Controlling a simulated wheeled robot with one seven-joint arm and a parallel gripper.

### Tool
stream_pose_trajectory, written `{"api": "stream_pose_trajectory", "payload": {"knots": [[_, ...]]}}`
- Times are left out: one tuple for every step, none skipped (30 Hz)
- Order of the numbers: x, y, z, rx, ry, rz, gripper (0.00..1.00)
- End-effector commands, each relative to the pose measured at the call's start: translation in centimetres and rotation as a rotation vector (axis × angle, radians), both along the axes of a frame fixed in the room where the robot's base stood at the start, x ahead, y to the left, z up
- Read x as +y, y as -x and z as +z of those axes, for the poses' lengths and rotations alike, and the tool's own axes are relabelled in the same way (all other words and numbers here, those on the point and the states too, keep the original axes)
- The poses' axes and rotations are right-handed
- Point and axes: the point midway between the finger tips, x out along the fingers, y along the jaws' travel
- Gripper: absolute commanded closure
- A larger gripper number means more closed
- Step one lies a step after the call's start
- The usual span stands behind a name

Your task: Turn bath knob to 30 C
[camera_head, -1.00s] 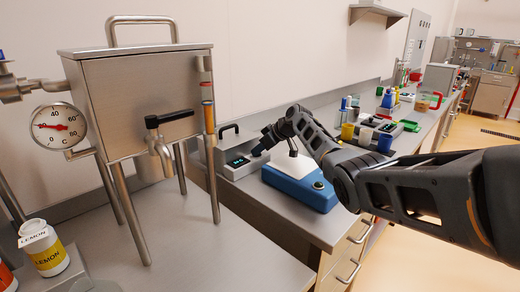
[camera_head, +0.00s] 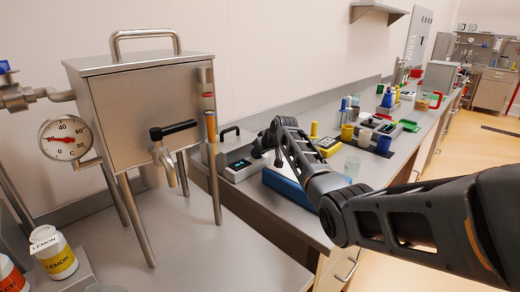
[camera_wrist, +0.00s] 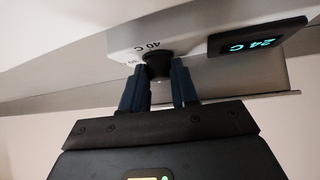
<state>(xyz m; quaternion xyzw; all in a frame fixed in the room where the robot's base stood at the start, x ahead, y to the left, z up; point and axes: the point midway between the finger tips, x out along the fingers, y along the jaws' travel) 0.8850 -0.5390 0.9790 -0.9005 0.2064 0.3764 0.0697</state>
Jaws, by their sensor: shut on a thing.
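The bath (camera_head: 230,174) is a pale box with a dark lit display, standing on the bench in the head view, with a black handle behind it. In the wrist view its front panel (camera_wrist: 205,14) shows a display (camera_wrist: 258,39) reading 24 C. In the head view my gripper (camera_head: 262,146) is at the bath's front right, and the knob is hidden.
A steel hopper (camera_head: 150,110) with a dial gauge (camera_head: 66,138) and a tap stands at the left. A blue-based device (camera_head: 285,187) lies right of the bath, partly behind my arm.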

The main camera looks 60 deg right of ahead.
Motion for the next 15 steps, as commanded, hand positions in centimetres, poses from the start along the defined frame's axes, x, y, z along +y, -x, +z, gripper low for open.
{"api": "stream_pose_trajectory", "payload": {"knots": [[0.14, -0.09, 0.02, -0.001, 0.0, -0.028, 1.0], [0.15, -0.09, 0.02, 0.0, 0.001, -0.046, 1.0], [0.19, -0.14, 0.01, 0.0, 0.002, -0.068, 1.0], [0.21, -0.16, 0.0, 0.0, 0.001, -0.083, 1.0], [0.21, -0.14, -0.01, -0.001, 0.001, -0.098, 1.0], [0.19, -0.11, -0.03, 0.0, 0.001, -0.116, 1.0], [0.2, -0.12, -0.04, 0.0, 0.0, -0.127, 1.0], [0.21, -0.13, -0.05, 0.0, 0.001, -0.138, 1.0], [0.23, -0.16, -0.05, 0.001, 0.0, -0.151, 1.0], [0.24, -0.16, -0.05, 0.001, 0.0, -0.158, 1.0], [0.24, -0.15, -0.06, 0.001, 0.0, -0.166, 1.0], [0.23, -0.15, -0.06, 0.001, 0.0, -0.173, 1.0], [0.22, -0.14, -0.06, 0.001, 0.0, -0.178, 1.0], [0.21, -0.14, -0.06, 0.001, 0.0, -0.182, 1.0], [0.19, -0.12, -0.06, 0.002, 0.0, -0.188, 1.0]]}}
